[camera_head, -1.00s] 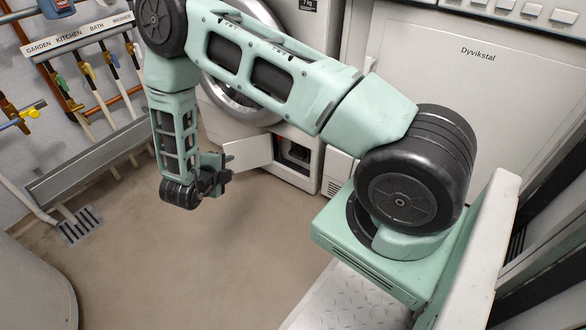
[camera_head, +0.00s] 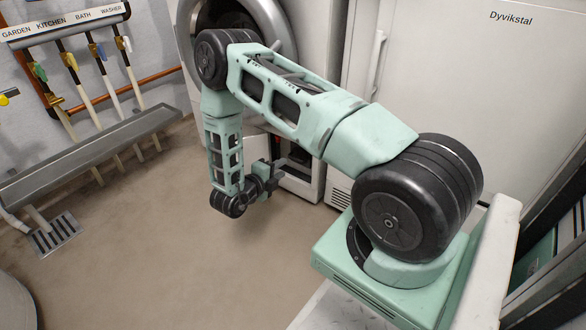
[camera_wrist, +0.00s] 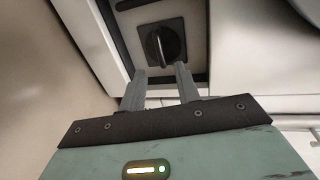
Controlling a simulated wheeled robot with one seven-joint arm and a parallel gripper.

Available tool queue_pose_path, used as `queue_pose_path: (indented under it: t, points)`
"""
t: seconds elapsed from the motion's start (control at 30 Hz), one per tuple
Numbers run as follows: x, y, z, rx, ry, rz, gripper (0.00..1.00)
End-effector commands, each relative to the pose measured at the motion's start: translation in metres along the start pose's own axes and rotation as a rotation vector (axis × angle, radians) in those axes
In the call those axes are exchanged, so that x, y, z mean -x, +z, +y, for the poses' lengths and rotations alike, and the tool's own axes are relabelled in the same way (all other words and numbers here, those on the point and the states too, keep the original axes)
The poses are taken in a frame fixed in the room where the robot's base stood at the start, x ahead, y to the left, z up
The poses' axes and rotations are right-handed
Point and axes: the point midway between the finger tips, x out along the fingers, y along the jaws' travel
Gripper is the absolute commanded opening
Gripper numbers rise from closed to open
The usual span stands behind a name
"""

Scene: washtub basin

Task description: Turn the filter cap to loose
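The filter cap (camera_wrist: 162,44) shows in the wrist view as a dark round knob with a raised grip bar, set in a dark square recess. My gripper (camera_wrist: 161,72) is open and empty. Its two fingers point at the cap, with the grip bar roughly in line with the gap between them. The fingertips appear just short of the cap; I cannot tell if they touch it. In the head view my gripper (camera_head: 281,168) is low in front of the open filter compartment (camera_head: 297,186) of the washing machine, and the cap itself is hidden or too dark to make out.
The washer's small hatch door (camera_head: 253,152) stands open, partly behind my arm. A white cabinet marked Dyvikstal (camera_head: 450,90) stands to the right. A grey trough (camera_head: 90,150) and labelled pipes with taps line the left wall. A floor drain (camera_head: 55,236) lies below. The floor is otherwise clear.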

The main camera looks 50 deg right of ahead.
Motion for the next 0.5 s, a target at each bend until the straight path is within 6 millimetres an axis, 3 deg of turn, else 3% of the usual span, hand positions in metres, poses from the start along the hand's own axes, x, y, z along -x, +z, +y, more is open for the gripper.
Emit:
queue_pose_path:
  t: [0.2,0.5]
  points:
    - [-0.045,-0.001,0.005,-0.001,0.000,0.003,0.32]
    - [-0.075,0.000,0.002,0.000,0.001,0.001,0.32]
